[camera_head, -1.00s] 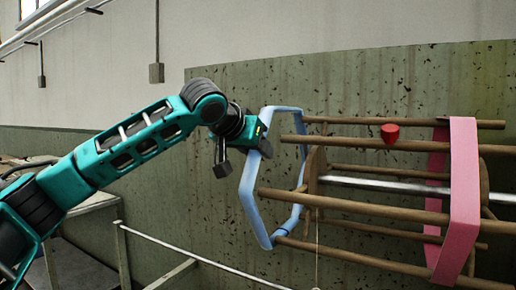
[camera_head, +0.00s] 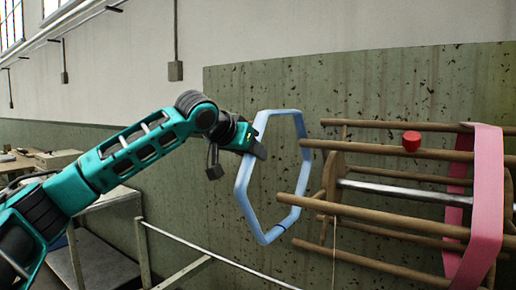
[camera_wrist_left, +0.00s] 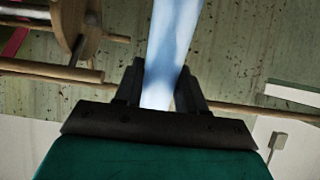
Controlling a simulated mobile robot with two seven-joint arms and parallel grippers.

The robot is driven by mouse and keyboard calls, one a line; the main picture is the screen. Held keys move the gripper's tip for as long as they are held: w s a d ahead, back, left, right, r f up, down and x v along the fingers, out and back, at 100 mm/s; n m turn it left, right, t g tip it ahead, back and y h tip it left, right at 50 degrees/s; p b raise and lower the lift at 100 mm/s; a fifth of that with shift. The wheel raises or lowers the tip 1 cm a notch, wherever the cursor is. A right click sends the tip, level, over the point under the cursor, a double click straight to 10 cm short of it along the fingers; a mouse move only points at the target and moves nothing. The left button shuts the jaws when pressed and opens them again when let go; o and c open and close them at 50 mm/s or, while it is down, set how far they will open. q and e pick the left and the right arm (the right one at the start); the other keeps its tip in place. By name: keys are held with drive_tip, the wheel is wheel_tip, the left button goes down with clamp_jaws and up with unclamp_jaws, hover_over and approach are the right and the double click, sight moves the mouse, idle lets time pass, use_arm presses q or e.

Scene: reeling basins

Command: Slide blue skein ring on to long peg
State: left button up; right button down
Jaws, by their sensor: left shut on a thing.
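The blue skein ring (camera_head: 241,191) is a hexagonal band, upright, left of the wooden reel. My left gripper (camera_head: 257,150) is shut on its upper left side; in the left wrist view the blue band (camera_wrist_left: 172,45) runs between the fingers (camera_wrist_left: 160,90). Several wooden pegs (camera_head: 350,210) extend left from the reel. No peg is clearly marked as the long one. My right gripper is out of view.
A pink band (camera_head: 487,200) hangs around the pegs at right. A red piece (camera_head: 411,141) shows at an upper peg. A metal shaft (camera_head: 400,192) runs through the reel. A railing (camera_head: 215,257) stands below the ring. The spotted green wall (camera_head: 240,90) is behind.

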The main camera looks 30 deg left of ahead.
use_arm(q)
drive_tip(key=shift+a, duration=0.35)
drive_tip(key=a+p, duration=0.3)
drive_tip(key=a, duration=0.4)
drive_tip(key=shift+r, duration=0.35)
drive_tip(key=shift+w, duration=0.1)
idle(0.4)
drive_tip(key=a, duration=0.7)
drive_tip(key=shift+w, duration=0.15)
idle(0.3)
